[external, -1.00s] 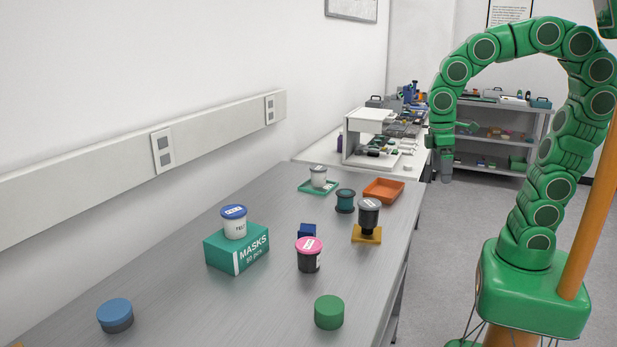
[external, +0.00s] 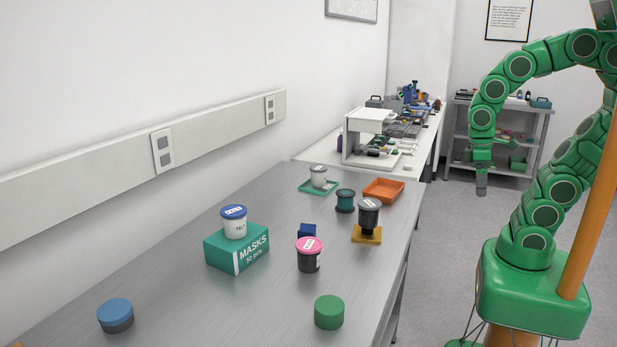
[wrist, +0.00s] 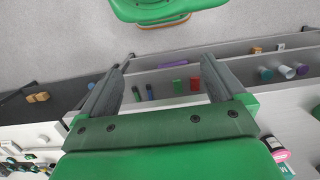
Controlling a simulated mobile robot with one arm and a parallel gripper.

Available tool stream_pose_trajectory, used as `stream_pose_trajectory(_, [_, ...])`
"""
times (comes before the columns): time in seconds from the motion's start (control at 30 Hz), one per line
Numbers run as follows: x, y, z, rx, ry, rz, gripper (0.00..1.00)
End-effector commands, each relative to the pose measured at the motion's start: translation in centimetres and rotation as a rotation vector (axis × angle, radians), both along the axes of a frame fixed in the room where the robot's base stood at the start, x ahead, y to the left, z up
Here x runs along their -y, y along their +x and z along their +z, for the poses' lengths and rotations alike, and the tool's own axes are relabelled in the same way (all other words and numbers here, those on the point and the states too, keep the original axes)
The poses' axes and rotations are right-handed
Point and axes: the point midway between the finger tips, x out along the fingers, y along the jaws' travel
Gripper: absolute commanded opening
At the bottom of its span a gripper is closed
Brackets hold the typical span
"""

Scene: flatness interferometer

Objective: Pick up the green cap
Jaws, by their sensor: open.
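The green cap (external: 329,312), a short green cylinder, stands on the near right part of the grey metal table in the external view. I cannot make it out in the wrist view. My gripper (external: 481,182) hangs in the air beyond the table's right edge, well apart from the cap and farther back. In the wrist view my gripper (wrist: 164,62) shows two spread fingers with nothing held between them.
The metal table (external: 200,310) also holds a blue-topped jar (external: 115,315), a pink-lidded jar (external: 309,255), a masks box (external: 237,248) with a white jar on it, and an orange tray (external: 384,190). The table around the green cap is clear.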

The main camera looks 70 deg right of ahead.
Motion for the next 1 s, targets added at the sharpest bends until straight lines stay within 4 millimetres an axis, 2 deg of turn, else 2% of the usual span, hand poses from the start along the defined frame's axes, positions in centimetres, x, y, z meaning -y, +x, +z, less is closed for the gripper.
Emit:
stream_pose_trajectory(0.17, [-0.4, 0.2, -0.1, -0.001, 0.011, 0.001, 0.97])
stream_pose_trajectory(0.27, [-1.9, 1.1, -0.3, -0.004, 0.050, 0.004, 0.97])
stream_pose_trajectory(0.37, [-4.6, 2.4, -0.7, -0.008, 0.123, 0.002, 0.97])
stream_pose_trajectory(0.63, [-13.5, 6.5, -1.0, -0.048, 0.358, -0.056, 0.97])
stream_pose_trajectory(1.0, [-24.5, 11.1, -0.4, -0.176, 0.636, -0.237, 0.97])
